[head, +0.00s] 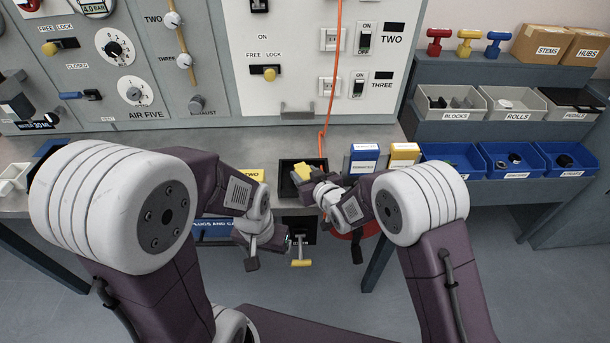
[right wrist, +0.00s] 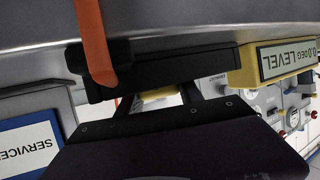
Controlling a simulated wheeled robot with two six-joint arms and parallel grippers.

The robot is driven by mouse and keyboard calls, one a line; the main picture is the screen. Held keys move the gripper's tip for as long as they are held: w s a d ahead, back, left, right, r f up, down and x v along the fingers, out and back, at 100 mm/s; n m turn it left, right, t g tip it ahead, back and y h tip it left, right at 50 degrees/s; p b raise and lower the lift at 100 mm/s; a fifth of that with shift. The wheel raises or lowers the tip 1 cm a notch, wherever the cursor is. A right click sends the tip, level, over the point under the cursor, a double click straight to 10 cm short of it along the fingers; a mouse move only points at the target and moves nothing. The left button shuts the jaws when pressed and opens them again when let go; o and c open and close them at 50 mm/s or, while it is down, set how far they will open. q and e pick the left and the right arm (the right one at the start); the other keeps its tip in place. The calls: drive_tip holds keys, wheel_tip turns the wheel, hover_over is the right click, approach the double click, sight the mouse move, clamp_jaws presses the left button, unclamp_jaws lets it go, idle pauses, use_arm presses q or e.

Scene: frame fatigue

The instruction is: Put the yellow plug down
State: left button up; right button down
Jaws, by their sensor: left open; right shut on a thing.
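The yellow plug (head: 303,171) shows at the black tray (head: 286,187) near the front edge of the bench. My right gripper (head: 311,180) is shut on it, and its fingers cover part of it. In the right wrist view a strip of yellow (right wrist: 160,97) shows between my fingers, close to the dark tray edge (right wrist: 160,68). I cannot tell whether the plug touches the tray floor. My left gripper (head: 269,254) is open and empty, lower down in front of the bench.
An orange cord (head: 326,95) hangs down the panel to the tray; it also crosses the right wrist view (right wrist: 92,42). A yellow level (right wrist: 285,60) lies beside the tray. Blue (head: 362,160) and yellow (head: 404,154) boxes stand right. A yellow T-handle (head: 302,263) is below the bench.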

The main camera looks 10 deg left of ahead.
drive_tip(key=shift+s+f, duration=0.1)
drive_tip(key=c, duration=0.8)
unclamp_jaws()
drive_tip(key=shift+o, duration=0.2)
drive_tip(key=shift+s+d+r, duration=0.1)
drive_tip(key=shift+r, duration=0.15)
drive_tip(key=v, duration=1.1)
drive_tip(key=shift+s+d+p, duration=0.2)
drive_tip(key=shift+d+p, duration=0.05)
drive_tip(key=shift+p, duration=0.1)
drive_tip(key=shift+r, duration=0.1)
